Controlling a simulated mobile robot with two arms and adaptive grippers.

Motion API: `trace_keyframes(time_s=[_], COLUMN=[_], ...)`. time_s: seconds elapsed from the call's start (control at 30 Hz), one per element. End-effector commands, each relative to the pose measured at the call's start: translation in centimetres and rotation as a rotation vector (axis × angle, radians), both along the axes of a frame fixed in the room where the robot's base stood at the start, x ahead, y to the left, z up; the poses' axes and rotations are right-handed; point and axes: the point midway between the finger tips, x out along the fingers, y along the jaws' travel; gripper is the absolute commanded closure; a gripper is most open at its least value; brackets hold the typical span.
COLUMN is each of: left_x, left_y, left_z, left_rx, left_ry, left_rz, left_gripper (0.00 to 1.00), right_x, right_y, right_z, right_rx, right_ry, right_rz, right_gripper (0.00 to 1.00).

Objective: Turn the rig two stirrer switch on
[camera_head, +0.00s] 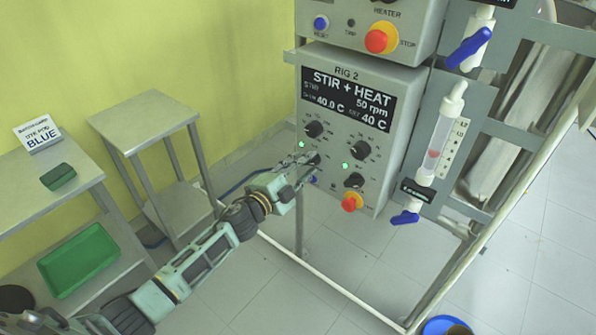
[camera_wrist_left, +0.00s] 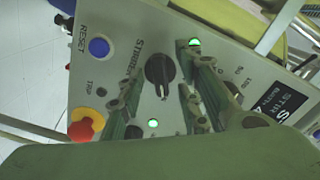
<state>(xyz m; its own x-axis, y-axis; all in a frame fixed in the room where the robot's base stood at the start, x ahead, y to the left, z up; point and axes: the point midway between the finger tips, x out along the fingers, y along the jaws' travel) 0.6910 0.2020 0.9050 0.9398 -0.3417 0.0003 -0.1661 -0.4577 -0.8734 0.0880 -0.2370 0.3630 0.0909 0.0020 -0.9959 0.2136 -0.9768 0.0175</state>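The rig two box (camera_head: 408,84) is grey, and its display (camera_head: 346,97) reads STIR + HEAT, 50 rpm, 40.0 C and 40 C. My left gripper (camera_head: 308,168) is at the left side of its panel, partly hiding the stirrer switch. In the left wrist view the stirrer switch (camera_wrist_left: 159,69) is a round black knob beside the STIRRER label, its pale mark pointing toward the picture's bottom. The gripper's fingers (camera_wrist_left: 165,90) are apart, either side of the knob; contact cannot be told. The green lamp (camera_wrist_left: 195,42) near the switch is lit. My right gripper is not in view.
A second green lamp (camera_head: 345,165) is lit. A red stop button (camera_head: 351,202) with a yellow collar and a blue reset button (camera_wrist_left: 98,47) are close by. Another control box (camera_head: 340,32) is above. A metal stand (camera_head: 142,118) and a table with a green tray (camera_head: 80,262) stand left.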

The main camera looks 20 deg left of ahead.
Motion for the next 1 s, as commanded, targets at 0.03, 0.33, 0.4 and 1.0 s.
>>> trace_keyframes(time_s=[0.03,0.33,0.4,1.0], left_x=[-0.4,-5.7,-7.1,-11.1], left_y=[0.2,2.1,2.6,4.1], left_z=[-0.1,-0.2,-0.2,-0.1], left_rx=[0.0,0.002,0.002,0.001], left_ry=[0.001,0.004,0.004,0.001], left_rz=[0.0,0.0,0.0,0.0], left_gripper=[0.68,0.68,0.68,0.68], right_x=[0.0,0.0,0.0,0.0], right_y=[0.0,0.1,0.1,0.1], right_z=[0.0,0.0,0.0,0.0], right_rx=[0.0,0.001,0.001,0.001], right_ry=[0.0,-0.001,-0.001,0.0], right_rz=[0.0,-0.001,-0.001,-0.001], right_gripper=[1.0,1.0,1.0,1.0])
